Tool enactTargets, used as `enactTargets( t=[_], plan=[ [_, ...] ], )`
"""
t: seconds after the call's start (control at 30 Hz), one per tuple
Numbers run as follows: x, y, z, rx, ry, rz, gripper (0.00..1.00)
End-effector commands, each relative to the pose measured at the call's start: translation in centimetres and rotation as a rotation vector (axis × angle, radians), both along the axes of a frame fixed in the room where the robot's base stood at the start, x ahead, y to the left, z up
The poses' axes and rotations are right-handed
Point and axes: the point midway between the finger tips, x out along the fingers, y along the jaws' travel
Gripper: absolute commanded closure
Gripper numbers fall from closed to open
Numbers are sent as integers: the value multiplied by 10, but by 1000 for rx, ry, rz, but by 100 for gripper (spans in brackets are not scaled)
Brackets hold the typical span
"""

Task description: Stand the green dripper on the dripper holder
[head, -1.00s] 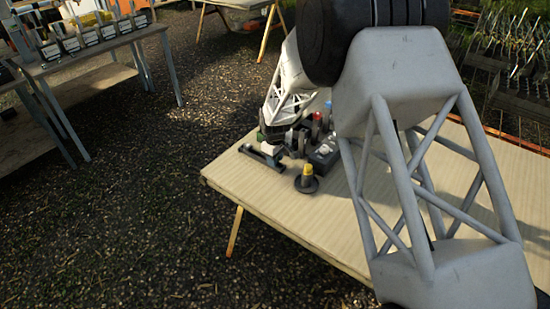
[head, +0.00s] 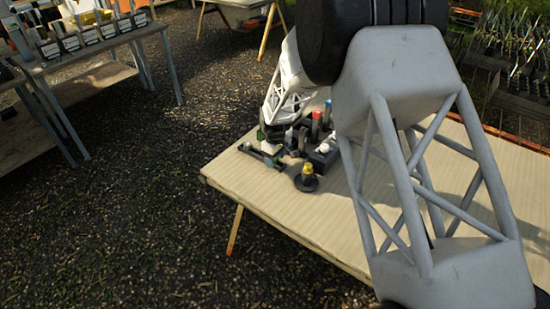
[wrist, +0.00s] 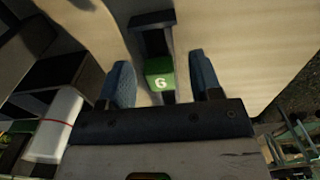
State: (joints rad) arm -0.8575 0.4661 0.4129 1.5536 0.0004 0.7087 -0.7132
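In the wrist view a small green block with a white "6" (wrist: 160,76) lies between my fingers, at the near end of a dark bar-shaped stand (wrist: 151,24). I cannot tell whether this green piece is the dripper or part of the holder. My gripper (wrist: 163,82) is open, with a gap on both sides of the green block. In the head view my gripper (head: 274,133) is over the table's far left corner, above the dark bar (head: 258,156). Its fingertips are too small to read there. No separate green dripper is clearly made out.
On the pale table (head: 270,205), a yellow-topped piece on a round black base (head: 307,181) stands nearby. A dark rack (head: 322,157) and blue- and red-topped tubes (head: 317,116) stand right of my gripper. The table's left edge is close. My arm hides much of the table.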

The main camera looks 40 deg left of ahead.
Motion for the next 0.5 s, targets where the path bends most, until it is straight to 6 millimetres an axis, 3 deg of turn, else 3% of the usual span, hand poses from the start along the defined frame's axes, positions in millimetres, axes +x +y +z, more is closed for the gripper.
enactTargets(
  t=[0.27,0.5],
  plan=[
    [0,0,1,0,0,0,42],
    [0,0,16,1,-1,0,42]
  ],
)
